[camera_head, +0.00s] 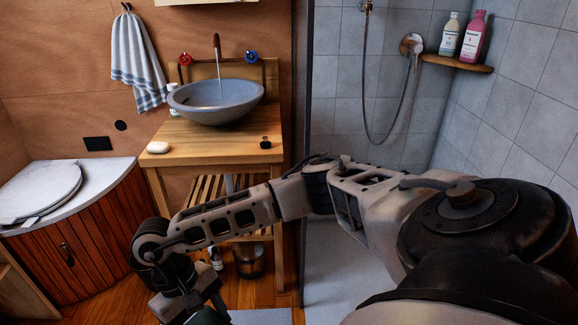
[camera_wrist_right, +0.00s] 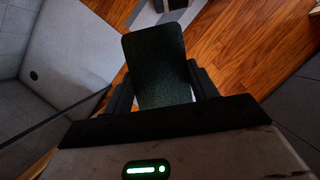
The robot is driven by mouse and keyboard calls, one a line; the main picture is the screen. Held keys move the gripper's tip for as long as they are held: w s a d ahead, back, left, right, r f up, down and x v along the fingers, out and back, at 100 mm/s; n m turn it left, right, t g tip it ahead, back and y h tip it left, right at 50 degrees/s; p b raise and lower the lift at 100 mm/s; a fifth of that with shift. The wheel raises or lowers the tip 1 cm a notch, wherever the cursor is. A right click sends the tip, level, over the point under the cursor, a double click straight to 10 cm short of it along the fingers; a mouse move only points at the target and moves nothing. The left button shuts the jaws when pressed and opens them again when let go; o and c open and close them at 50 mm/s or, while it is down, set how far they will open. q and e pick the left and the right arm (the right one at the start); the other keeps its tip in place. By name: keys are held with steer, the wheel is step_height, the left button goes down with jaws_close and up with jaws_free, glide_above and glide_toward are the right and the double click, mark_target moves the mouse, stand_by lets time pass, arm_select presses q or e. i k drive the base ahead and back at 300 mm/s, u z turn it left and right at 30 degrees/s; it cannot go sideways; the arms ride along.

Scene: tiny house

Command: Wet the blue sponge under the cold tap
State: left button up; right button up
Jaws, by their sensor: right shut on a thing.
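My right gripper (camera_wrist_right: 162,92) is shut on a flat dark green pad (camera_wrist_right: 154,52), sponge-like with rounded corners. No blue shows on the side facing the right wrist camera. In the head view my right arm reaches across to the lower left, and its gripper is low, cut by the bottom edge. The tap spout (camera_head: 217,45) stands over a grey basin (camera_head: 185,99); a thin pale stream falls from it into the basin. A blue knob (camera_head: 251,56) is right of the spout and a red knob (camera_head: 185,59) is left. My left gripper is out of view.
The basin stands on a wooden washstand (camera_head: 200,138) with soap (camera_head: 158,147) and a small black item (camera_head: 265,144). A toilet bench (camera_head: 75,235) is at left, a towel (camera_head: 136,62) above. Below the washstand is a bin (camera_head: 249,260). The shower is at right.

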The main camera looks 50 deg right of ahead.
mark_target(251, 57)
steer(key=k, duration=0.1)
steer(key=z, duration=2.3)
steer(key=i, duration=0.6)
